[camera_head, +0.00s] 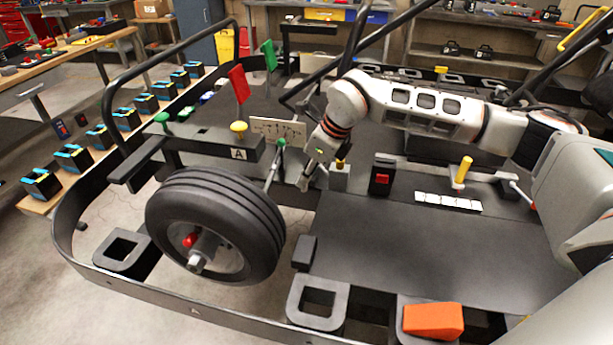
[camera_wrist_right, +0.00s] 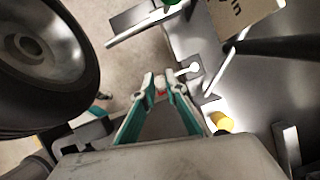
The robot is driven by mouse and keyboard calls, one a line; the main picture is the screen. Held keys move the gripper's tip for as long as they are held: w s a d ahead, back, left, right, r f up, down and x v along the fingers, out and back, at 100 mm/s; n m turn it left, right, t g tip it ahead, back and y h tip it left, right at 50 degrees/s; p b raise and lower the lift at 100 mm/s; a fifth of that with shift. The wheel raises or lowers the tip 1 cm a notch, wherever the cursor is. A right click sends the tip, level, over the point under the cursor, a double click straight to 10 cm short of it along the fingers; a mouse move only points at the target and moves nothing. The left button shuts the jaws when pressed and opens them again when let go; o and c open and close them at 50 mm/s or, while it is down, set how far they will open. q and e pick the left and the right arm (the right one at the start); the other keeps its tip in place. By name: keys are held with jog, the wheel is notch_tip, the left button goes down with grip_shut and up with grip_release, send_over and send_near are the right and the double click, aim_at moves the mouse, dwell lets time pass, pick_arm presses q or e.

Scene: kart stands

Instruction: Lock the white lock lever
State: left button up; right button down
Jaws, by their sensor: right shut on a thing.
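The white lock lever (camera_wrist_right: 184,70) shows in the right wrist view as a short pale rod with a rounded end, beside a grey bracket. My right gripper (camera_wrist_right: 161,82) is shut on the lever, with a small white and red bit between its fingertips. In the head view my right gripper (camera_head: 304,184) points down beside the kart wheel, and the lever is too small and covered to make out there. My left gripper is in neither view.
A black wheel (camera_head: 217,226) stands left of my right gripper. A rod with a green knob (camera_head: 281,142) and a yellow knob (camera_head: 239,127) are close by. A yellow-handled lever (camera_head: 463,170) and an orange block (camera_head: 433,320) are to the right. The dark floor panel (camera_head: 410,235) is mostly clear.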

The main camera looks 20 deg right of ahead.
jog(key=c, duration=2)
grip_release()
jog(key=shift+c, duration=0.2)
jog(key=v, duration=1.2)
jog(key=shift+a+f, duration=0.1)
